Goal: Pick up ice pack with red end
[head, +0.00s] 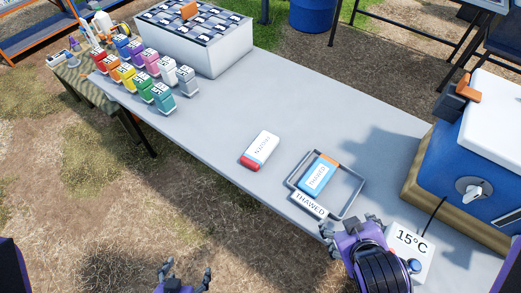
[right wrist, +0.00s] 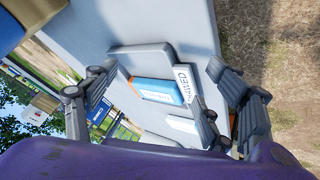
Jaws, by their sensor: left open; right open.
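The ice pack with a red end (head: 260,146) is white, with dark lettering. It lies flat on the grey table, left of the wire-rimmed tray. In the right wrist view, a white pack (right wrist: 183,125) shows partly behind a finger, with a bit of red beside it. My right gripper (head: 348,224) is open and empty near the table's front edge, just in front of the tray and apart from the red-ended pack. My left gripper (head: 183,274) is open and empty at the bottom of the head view, in front of the table.
The tray (head: 356,207), labelled THAWED, holds a blue pack with an orange end (head: 318,176). A 15°C display (head: 410,240) and a blue cooler (head: 450,165) stand on the right.

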